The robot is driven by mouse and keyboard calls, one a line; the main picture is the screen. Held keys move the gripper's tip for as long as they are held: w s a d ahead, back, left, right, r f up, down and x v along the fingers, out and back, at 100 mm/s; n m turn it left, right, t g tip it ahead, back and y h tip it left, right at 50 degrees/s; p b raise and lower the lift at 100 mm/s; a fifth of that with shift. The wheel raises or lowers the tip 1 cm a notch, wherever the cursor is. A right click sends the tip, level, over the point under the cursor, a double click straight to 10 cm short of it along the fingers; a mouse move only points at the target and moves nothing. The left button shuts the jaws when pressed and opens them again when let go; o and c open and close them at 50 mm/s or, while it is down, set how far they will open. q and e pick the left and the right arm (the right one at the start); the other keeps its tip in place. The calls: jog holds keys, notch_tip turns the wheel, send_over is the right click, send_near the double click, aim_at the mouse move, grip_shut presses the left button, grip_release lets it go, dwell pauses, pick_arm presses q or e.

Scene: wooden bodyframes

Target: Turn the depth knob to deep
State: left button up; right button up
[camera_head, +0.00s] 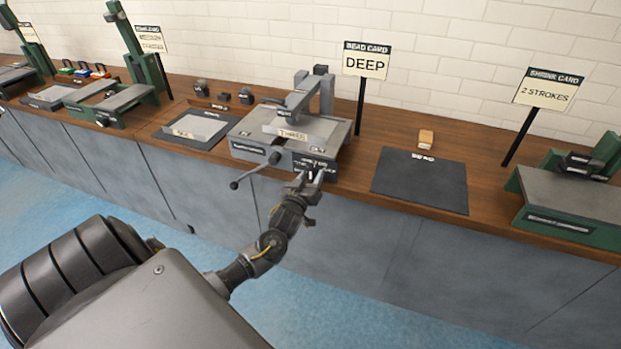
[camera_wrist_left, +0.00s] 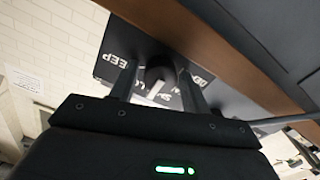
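The bead machine (camera_head: 250,133) is a grey press on the counter, with a dark label panel (camera_head: 318,170) on its front right. The depth knob (camera_wrist_left: 159,77) is a dark round stub with a pale pointer on this panel, seen in the left wrist view. Lettering around it includes "DEEP" at the upper left; the rest is hard to read. My left gripper (camera_wrist_left: 158,78) has its fingers apart, one on each side of the knob, with a small gap visible. In the head view the left gripper (camera_head: 312,180) hides the knob. My right gripper is not in view.
A bead card (camera_head: 366,62) reading "DEEP" stands behind the machine. A lever with a ball end (camera_head: 248,174) sticks out front, left of my gripper. A dark mat (camera_head: 420,182) lies right of the machine, and a green shrinker (camera_head: 570,205) stands farther right.

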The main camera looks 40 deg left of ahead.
pick_arm(q)
jog(key=c, duration=0.7)
jog(key=shift+c, duration=0.2)
jog(key=shift+m+p, duration=0.75)
jog(key=shift+m, duration=0.35)
jog(key=m+p, duration=0.1)
jog(key=m, duration=0.1)
jog(key=shift+r+m, duration=0.1)
jog(key=shift+m, duration=0.3)
jog(key=m+p, duration=0.2)
jog(key=m, duration=0.1)
jog(key=shift+d, duration=0.1)
jog(key=shift+m+p, duration=0.6)
jog(key=shift+m, duration=1.5)
